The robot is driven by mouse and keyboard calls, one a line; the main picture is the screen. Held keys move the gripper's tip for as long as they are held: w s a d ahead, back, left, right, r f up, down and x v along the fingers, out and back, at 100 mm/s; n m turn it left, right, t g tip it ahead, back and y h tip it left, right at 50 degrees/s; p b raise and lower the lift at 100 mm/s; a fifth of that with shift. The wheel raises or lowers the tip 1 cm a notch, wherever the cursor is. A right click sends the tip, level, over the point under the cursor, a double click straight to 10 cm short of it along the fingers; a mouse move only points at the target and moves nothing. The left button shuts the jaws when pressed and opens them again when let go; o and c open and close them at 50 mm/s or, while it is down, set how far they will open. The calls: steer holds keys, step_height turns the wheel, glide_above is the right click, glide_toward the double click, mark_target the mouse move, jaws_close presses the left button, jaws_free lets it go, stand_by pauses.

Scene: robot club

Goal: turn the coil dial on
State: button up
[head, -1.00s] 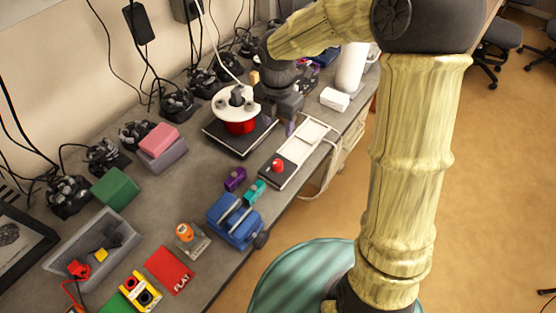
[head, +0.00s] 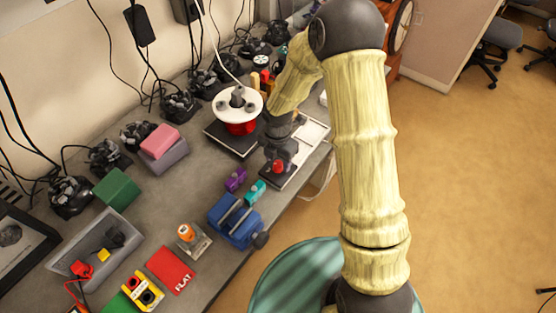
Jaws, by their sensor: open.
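A red dial (head: 279,167) sits on the dark near end of a long, low panel whose pale part (head: 312,132) stretches toward the back right. I take this as the coil dial; I cannot read its setting. My dark gripper (head: 277,151) is open and points down just behind and above the red dial in the head view. It hides part of the panel. Whether a finger touches the dial cannot be told at this size.
A white reel (head: 228,108) over a red body stands on a dark plate left of my gripper. Purple (head: 236,179) and teal (head: 256,191) blocks and a blue vise (head: 234,221) stand in front. Several chargers line the wall.

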steer(key=shift+f, duration=0.65)
steer(key=c, duration=1)
steer(key=shift+o, duration=0.2)
